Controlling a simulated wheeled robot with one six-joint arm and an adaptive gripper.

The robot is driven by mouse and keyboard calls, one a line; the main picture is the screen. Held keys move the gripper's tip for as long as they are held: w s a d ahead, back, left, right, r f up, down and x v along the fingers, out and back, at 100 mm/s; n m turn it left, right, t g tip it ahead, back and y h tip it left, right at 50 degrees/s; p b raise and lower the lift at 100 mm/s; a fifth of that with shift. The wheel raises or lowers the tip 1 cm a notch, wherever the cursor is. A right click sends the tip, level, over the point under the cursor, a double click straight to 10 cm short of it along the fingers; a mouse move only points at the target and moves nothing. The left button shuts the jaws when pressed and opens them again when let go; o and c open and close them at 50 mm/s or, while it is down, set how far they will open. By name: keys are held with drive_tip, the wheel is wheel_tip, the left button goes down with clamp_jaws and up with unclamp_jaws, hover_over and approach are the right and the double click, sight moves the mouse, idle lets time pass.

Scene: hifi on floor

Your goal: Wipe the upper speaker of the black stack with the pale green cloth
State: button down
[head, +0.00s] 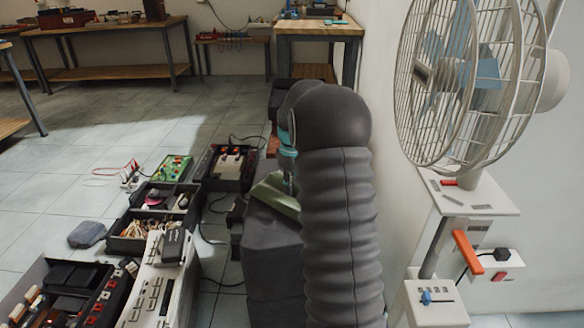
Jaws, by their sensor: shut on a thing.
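The black stack (268,262) stands on the floor left of my arm, its right side hidden behind the arm. Its upper speaker (262,228) has a dark grey top face, partly in view. The pale green cloth (272,198) lies slanted at the far part of that top; its right end is hidden by my arm. My gripper (291,188) points down at the cloth and is shut on it. Most of the gripper is covered by my grey ribbed arm, so the fingertips and their exact contact are hard to see.
A white fan (465,75) on a stand is close on the right. Black trays of electronics (148,232), a pale keyboard-like unit (158,285) and loose cables crowd the floor on the left. Workbenches (105,72) stand at the back. Open tiled floor (60,190) lies further left.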

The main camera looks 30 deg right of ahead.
drive_tip(key=shift+r, duration=3)
drive_tip(key=shift+s, duration=0.15)
